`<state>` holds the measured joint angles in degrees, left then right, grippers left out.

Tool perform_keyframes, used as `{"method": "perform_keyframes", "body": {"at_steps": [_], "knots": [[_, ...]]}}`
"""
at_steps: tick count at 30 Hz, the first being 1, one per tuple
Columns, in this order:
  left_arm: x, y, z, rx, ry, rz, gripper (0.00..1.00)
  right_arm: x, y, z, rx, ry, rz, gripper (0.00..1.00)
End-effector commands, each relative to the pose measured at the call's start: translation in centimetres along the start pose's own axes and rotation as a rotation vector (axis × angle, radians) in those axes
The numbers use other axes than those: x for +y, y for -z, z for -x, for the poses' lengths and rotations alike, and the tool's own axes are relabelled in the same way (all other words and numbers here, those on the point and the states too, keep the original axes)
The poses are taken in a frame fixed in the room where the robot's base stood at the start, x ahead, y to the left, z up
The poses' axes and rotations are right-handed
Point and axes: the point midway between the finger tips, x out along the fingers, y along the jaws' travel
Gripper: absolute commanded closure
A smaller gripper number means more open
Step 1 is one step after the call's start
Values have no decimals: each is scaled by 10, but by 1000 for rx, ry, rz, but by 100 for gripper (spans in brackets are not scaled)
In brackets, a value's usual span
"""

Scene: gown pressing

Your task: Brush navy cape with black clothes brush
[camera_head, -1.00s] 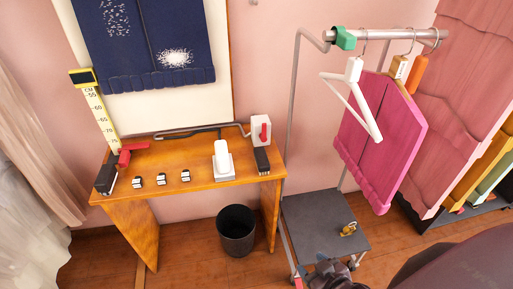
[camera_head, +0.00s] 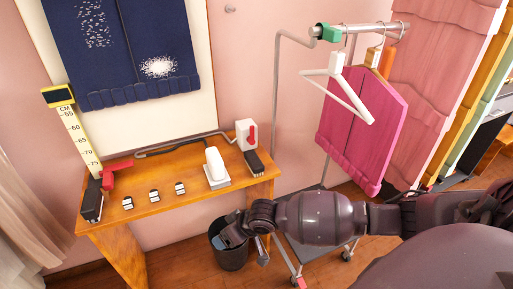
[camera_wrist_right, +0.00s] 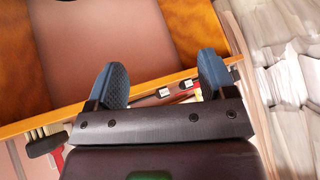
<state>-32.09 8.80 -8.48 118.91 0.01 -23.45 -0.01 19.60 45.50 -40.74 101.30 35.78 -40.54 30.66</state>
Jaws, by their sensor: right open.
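The navy cape (camera_head: 120,45) hangs flat on a white board on the wall at the upper left, with a dense white patch and scattered pale specks on it. Two black block-shaped items lie on the wooden table, one at its left end (camera_head: 91,203) and one at its right end (camera_head: 254,163); I cannot tell which is the clothes brush. My right gripper (camera_head: 240,243) is low in front of the table's right end, over the bin, apart from the cape. In the right wrist view its blue fingers (camera_wrist_right: 163,75) are apart with nothing between them. My left gripper is out of view.
The wooden table (camera_head: 150,213) also bears a red-handled item (camera_head: 117,177), small white-and-black blocks and a white upright device (camera_head: 215,165). A dark bin (camera_head: 232,258) stands below. A rail at right holds a magenta garment (camera_head: 362,125) and a white hanger (camera_head: 347,95).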

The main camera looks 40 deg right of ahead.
Motion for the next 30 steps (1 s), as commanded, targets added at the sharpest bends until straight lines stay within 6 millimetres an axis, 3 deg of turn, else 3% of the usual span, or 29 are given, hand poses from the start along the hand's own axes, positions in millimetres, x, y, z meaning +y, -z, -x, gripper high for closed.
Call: {"method": "perform_keyframes", "body": {"at_steps": [8,12,18,24,30], "knots": [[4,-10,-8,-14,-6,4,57,86,64,15,-132,-172,-84,23],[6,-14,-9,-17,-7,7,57,134,100,40,-166,-285,-166,23],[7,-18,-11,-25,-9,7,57,186,142,82,-175,-419,-296,23],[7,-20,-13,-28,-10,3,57,209,161,106,-170,-480,-370,23],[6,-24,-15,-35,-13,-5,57,218,159,97,-172,-489,-383,23]]}}
